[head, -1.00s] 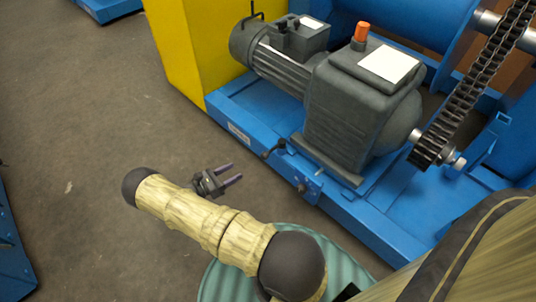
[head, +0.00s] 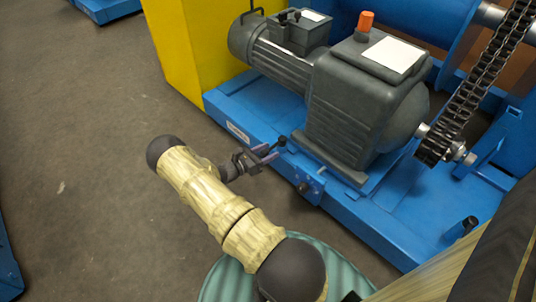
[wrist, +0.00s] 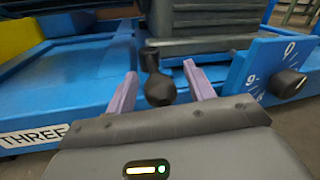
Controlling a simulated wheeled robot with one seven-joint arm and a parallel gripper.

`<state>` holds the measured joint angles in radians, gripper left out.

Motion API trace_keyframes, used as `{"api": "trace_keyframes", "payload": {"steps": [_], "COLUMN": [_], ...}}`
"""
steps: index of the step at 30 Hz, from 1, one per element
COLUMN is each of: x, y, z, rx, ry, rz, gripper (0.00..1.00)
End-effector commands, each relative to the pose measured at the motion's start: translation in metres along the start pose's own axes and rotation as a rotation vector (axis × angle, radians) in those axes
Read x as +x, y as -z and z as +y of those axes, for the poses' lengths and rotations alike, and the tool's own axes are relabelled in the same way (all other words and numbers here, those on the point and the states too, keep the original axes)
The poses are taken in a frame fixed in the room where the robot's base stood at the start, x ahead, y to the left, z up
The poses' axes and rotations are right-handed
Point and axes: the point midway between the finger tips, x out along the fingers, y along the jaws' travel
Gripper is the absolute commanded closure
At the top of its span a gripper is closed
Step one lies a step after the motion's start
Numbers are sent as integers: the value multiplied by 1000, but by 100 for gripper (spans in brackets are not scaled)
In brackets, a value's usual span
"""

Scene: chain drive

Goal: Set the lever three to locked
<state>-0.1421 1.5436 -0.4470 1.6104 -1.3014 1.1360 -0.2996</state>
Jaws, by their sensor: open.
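The lever (wrist: 158,88) is a dark handle with a round knob on the blue base frame, near a white label reading THREE (wrist: 33,138). In the head view the lever (head: 279,143) shows at the frame's near edge. My gripper (head: 268,157) is beside it; in the wrist view my gripper (wrist: 160,85) is open, with a purple finger on each side of the knob. I see a gap between the knob and each finger. Whether the lever is at a locked mark I cannot tell.
A dark dial (wrist: 288,84) on a blue plate with numbers sits right of the lever. The grey motor and gearbox (head: 360,105) stand behind it, with a chain (head: 470,95) at right. The floor (head: 80,150) at left is clear.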

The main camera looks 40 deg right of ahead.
Motion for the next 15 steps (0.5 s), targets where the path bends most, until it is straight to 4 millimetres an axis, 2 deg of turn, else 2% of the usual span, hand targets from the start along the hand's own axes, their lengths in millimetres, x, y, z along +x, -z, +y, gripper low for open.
{"api": "trace_keyframes", "payload": {"steps": [10, 11, 15], "x": [6, 6, 6], "y": [0, 0, 0], "z": [0, 0, 0], "rx": [-1, 0, 0], "ry": [-1, -1, -1], "rz": [0, 0, 0], "gripper": [47, 51, 78]}}
